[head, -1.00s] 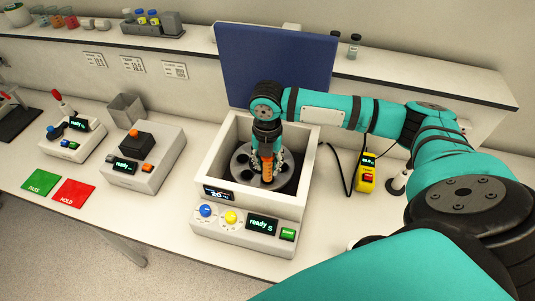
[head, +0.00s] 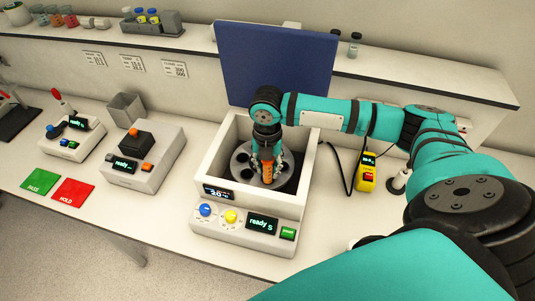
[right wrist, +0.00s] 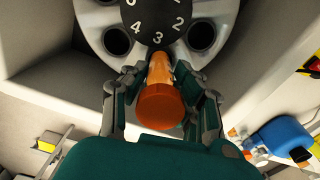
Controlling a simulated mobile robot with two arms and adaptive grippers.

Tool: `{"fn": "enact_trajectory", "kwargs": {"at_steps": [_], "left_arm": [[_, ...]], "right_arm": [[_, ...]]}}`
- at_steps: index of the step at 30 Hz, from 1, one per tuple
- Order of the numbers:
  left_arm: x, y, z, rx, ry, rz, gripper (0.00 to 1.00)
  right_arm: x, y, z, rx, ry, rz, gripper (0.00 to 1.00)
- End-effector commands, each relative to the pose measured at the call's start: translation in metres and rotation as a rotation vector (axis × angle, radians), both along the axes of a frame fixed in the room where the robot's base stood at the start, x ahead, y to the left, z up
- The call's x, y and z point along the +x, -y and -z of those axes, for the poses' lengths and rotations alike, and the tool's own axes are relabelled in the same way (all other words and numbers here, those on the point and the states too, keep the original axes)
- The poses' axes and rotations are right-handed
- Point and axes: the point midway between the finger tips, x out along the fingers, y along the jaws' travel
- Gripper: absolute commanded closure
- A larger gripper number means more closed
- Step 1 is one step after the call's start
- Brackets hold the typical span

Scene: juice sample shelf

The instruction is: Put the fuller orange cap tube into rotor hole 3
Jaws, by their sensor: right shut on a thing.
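My right gripper (head: 266,162) is inside the open centrifuge (head: 308,190), over the near side of its grey rotor (head: 241,163). It is shut on the orange cap tube (head: 267,174). In the right wrist view the orange tube (right wrist: 160,105) sits between both fingers (right wrist: 161,92), its wide cap toward the camera. Its narrow end points to the rotor rim at the number 3 on the black numbered hub (right wrist: 157,22). The tube covers hole 3, so I cannot tell how far its end is in. Its fill level does not show. My left gripper is not in view.
The blue lid (head: 277,62) stands open behind the centrifuge. Its front panel (head: 243,224) reads "ready". A yellow device (head: 366,177) with a cable stands to the right. Two boxy devices, a grey bin (head: 126,108) and green (head: 41,182) and red (head: 73,192) mats are left.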

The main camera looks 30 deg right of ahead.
Motion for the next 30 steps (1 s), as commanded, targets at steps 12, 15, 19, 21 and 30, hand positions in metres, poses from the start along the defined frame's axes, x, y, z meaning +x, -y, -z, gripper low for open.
{"fn": "enact_trajectory", "kwargs": {"at_steps": [12, 15, 19, 21, 30], "left_arm": [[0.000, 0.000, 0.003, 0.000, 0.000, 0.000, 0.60], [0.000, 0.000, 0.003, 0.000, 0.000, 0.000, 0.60], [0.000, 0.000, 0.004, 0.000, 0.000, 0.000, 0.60], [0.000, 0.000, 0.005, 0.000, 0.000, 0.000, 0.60], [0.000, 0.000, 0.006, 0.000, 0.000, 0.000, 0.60]], "right_arm": [[0.000, 0.000, 0.010, 0.000, 0.000, 0.000, 1.00], [0.000, 0.000, 0.012, 0.000, 0.000, 0.000, 1.00], [0.000, 0.000, 0.015, 0.000, 0.000, 0.000, 1.00], [0.000, 0.000, 0.016, 0.000, 0.000, 0.000, 1.00], [0.000, 0.000, 0.022, 0.000, 0.000, 0.000, 1.00]]}}
